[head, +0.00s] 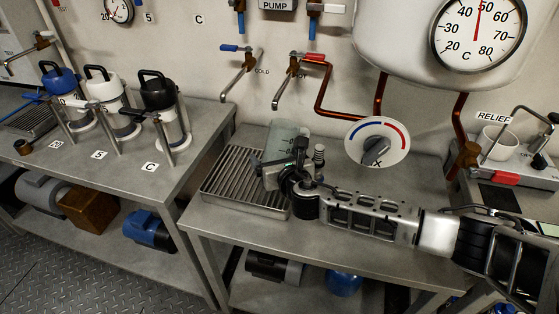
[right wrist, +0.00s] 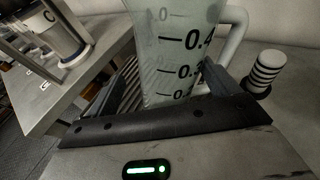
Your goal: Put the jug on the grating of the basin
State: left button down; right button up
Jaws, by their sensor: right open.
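The jug (head: 288,134) is translucent pale green with black volume marks. It stands upright at the back right of the basin's grating (head: 237,180), partly hidden by my right gripper (head: 278,160). In the right wrist view the jug (right wrist: 175,45) is between the spread fingers of my right gripper (right wrist: 160,98), with its white handle on the right. The jug's base is at the grating bars; I cannot tell whether all of it rests on them. The right gripper is open, with a finger on each side of the jug's lower part. My left gripper is not in view.
A striped cylinder (head: 319,156) stands right of the jug; it also shows in the right wrist view (right wrist: 266,70). Cold and hot taps (head: 288,82) hang above the bench. A dial (head: 376,142) is behind my right arm. Canisters (head: 158,100) stand on the left bench.

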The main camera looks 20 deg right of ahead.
jog(key=shift+s, duration=0.1)
jog(key=p+v, duration=0.1)
jog(key=v, duration=1.5)
jog(key=s+d+f+m+g, duration=0.15)
jog(key=s+m+g, duration=0.25)
jog(key=s+m, duration=0.55)
jog(key=s+d+f+m+g, duration=0.1)
jog(key=s+f+m+g, duration=0.25)
jog(key=m, duration=1.05)
jog(key=s+d+f+m+g, duration=0.2)
jog(key=s+m+g, duration=0.2)
jog(key=s+m, duration=0.55)
jog(key=w+a+f+t+y, duration=0.2)
jog(key=w+a+f+t, duration=0.4)
jog(key=w+f+t, duration=0.1)
jog(key=shift+w+m, duration=0.3)
jog(key=shift+w, duration=0.15)
jog(key=shift+c, duration=0.2)
